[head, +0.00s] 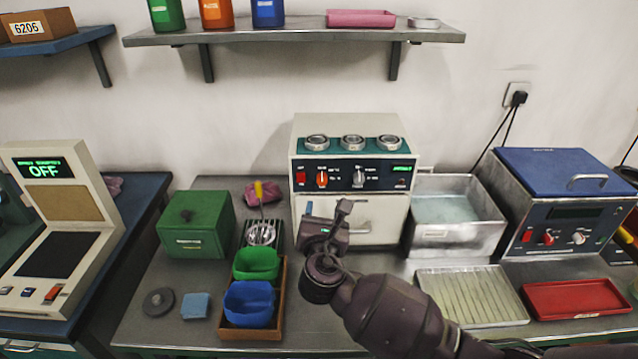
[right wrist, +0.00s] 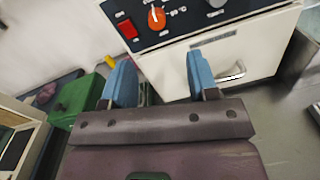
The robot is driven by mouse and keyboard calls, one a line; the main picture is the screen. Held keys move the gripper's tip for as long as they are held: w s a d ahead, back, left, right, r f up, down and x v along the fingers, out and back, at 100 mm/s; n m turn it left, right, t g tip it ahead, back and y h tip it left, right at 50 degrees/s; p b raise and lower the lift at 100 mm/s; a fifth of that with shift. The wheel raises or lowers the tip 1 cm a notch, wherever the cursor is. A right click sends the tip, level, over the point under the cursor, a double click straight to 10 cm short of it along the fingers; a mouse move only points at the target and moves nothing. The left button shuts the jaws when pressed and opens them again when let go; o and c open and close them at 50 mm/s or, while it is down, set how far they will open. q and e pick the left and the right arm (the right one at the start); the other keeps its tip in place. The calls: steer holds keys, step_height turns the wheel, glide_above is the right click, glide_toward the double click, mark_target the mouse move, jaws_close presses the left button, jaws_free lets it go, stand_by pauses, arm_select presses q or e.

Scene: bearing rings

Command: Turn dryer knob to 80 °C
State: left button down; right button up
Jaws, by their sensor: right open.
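The dryer (head: 377,228) is a cream box with a dark control panel (head: 340,175) at the back middle. Its orange knob (head: 321,179) sits right of a red switch (head: 301,179); a grey knob (head: 359,182) and a small green display (head: 402,168) are further right. The orange knob also shows at the top of the right wrist view (right wrist: 156,18), with °C print beside it, too small to read fully. My right gripper (head: 326,212) is open and empty, in front of and below the panel, apart from the knob. Its blue fingers (right wrist: 162,75) point toward the dryer.
Several bearing rings (head: 353,142) lie on the dryer's top. A green box (head: 196,224), green bin (head: 256,264) and blue bin (head: 249,303) stand left of my right arm. A metal basin (head: 455,235) and blue-lidded machine (head: 560,215) stand right. A shelf (head: 290,37) hangs above.

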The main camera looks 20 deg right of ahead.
mark_target(322, 181)
steer(key=x, duration=1)
steer(key=shift+w+a, duration=0.1)
steer(key=shift+w, duration=0.3)
steer(key=c, duration=0.9)
